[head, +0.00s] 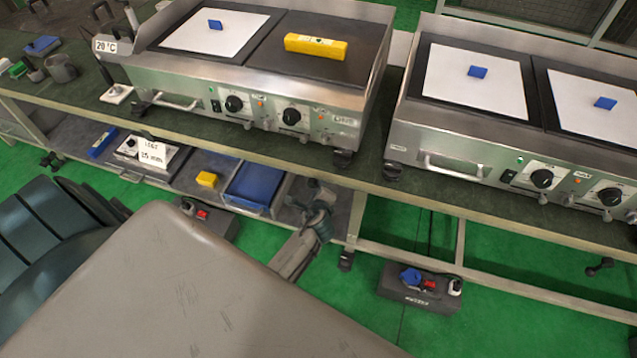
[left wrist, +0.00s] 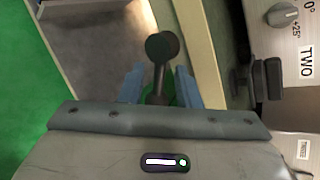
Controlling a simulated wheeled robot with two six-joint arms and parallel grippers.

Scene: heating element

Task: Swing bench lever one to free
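A dark bench lever with a round knob (left wrist: 162,46) stands in the left wrist view, its shaft between my left gripper's two blue fingers (left wrist: 158,84). The fingers are apart, with a gap seen on each side of the shaft; I cannot tell whether either touches it. In the head view my left arm reaches under the front edge of the bench (head: 372,190), with the gripper (head: 319,192) near a bench leg, below the left griddle; the lever there is hidden or too small to tell. My right gripper is in neither view.
The left griddle (head: 180,80) carries a yellow block (head: 316,46); the right griddle (head: 450,160) stands beside it. Another dark lever (head: 602,266) is at far right. A socket box (head: 420,288) lies on green floor.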

